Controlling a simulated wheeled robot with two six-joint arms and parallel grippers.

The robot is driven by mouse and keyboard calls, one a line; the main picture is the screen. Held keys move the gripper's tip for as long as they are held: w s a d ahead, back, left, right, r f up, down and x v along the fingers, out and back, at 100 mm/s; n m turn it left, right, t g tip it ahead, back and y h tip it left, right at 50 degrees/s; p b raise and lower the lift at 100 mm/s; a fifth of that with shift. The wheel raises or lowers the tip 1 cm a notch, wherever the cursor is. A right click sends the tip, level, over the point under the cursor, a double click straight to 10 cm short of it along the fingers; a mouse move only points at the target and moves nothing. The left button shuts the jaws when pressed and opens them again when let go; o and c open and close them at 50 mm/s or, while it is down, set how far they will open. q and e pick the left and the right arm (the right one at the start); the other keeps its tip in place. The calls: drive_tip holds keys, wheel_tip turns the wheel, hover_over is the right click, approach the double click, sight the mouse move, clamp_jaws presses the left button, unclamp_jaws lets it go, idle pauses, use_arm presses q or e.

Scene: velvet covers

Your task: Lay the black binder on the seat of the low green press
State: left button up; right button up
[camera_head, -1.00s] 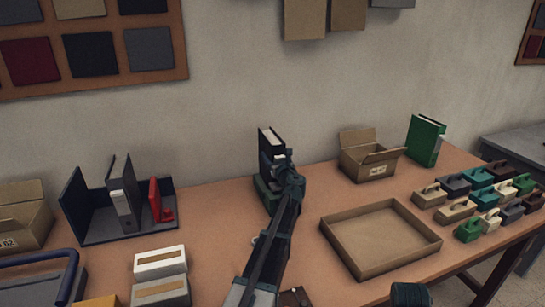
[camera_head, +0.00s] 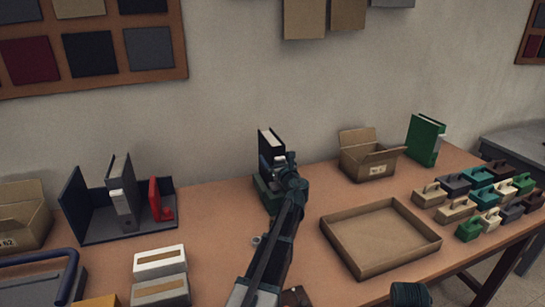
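The black binder (camera_head: 267,142), with white page edges on top, stands upright at the back middle of the table. The low green press (camera_head: 263,188) is directly below it, largely hidden by my arm. I cannot tell whether the binder rests on the press's seat. My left gripper (camera_head: 284,166) is right in front of the binder, at its lower right. Its fingers are hidden or merge with the dark binder, so its opening and any hold do not show.
An empty cardboard tray (camera_head: 380,237) lies right of my arm, with an open carton (camera_head: 367,158) and green binder (camera_head: 426,140) behind. Several handled blocks (camera_head: 457,209) fill the right side. A dark organiser (camera_head: 130,225) with binders stands left.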

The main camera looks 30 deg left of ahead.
use_arm(q)
drive_tip(key=v, duration=1.1)
drive_tip(key=shift+s+d, duration=0.15)
drive_tip(key=shift+s, duration=0.1)
